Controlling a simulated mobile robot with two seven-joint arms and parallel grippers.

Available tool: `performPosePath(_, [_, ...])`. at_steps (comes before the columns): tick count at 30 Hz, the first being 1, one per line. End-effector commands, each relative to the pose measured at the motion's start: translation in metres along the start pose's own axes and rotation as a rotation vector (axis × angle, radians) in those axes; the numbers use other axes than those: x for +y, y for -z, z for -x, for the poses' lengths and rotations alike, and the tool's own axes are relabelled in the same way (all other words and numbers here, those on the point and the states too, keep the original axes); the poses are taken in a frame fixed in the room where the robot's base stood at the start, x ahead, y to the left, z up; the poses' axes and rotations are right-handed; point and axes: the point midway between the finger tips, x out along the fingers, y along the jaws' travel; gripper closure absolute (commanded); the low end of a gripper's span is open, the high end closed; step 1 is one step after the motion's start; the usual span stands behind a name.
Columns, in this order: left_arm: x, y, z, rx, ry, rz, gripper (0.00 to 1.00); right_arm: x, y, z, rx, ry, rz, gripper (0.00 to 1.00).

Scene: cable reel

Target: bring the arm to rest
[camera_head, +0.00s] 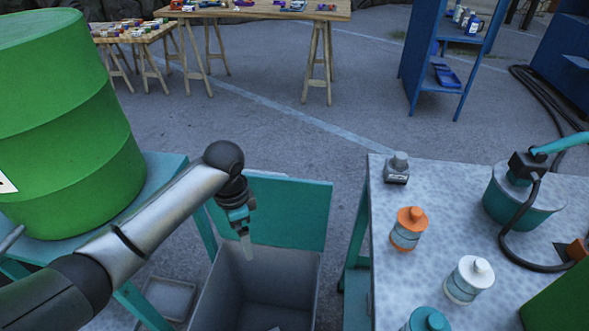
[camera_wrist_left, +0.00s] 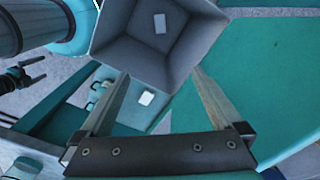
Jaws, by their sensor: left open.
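My left arm comes in from the left in the head view, past the green drum. Its gripper (camera_head: 246,245) hangs fingers down over the open grey bin (camera_head: 222,290). In the left wrist view the two fingers of my left gripper (camera_wrist_left: 161,76) stand wide apart with nothing between them. The bin's inside (camera_wrist_left: 120,30) shows beyond the fingertips, with a small white patch on its floor. A dark pronged shape (camera_wrist_left: 22,76) shows at the left edge of the wrist view; I cannot tell whether it is my right gripper.
A green drum (camera_head: 70,130) stands on a teal table left of my arm. A teal panel (camera_head: 290,210) stands behind the bin. A speckled table (camera_head: 430,200) at right holds several bottles and a teal pot (camera_head: 520,205).

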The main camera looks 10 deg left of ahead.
Motion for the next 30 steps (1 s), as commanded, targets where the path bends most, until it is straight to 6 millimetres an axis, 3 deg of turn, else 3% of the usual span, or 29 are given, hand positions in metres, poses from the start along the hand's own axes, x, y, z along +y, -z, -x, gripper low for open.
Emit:
performPosePath(4, [0.004, 0.001, -0.002, 0.004, -0.001, 0.000, 0.00, 0.000, 0.000, 0.000, 0.001, 0.000, 0.000, 0.00])
performPosePath(7, [0.019, 0.004, -0.010, 0.023, -0.002, 0.005, 0.00, 0.000, 0.001, 0.000, 0.001, 0.000, 0.000, 0.00])
performPosePath(17, [0.111, 0.006, -0.036, 0.169, 0.009, 0.154, 0.00, 0.000, 0.001, 0.000, 0.000, 0.000, 0.002, 0.00])
performPosePath(24, [0.157, -0.019, -0.031, 0.254, 0.038, 0.377, 0.00, -0.001, 0.001, 0.000, 0.000, 0.001, 0.004, 0.00])
performPosePath(30, [0.173, -0.047, -0.021, 0.280, 0.078, 0.539, 0.00, -0.001, 0.001, 0.000, 0.000, 0.002, 0.004, 0.00])
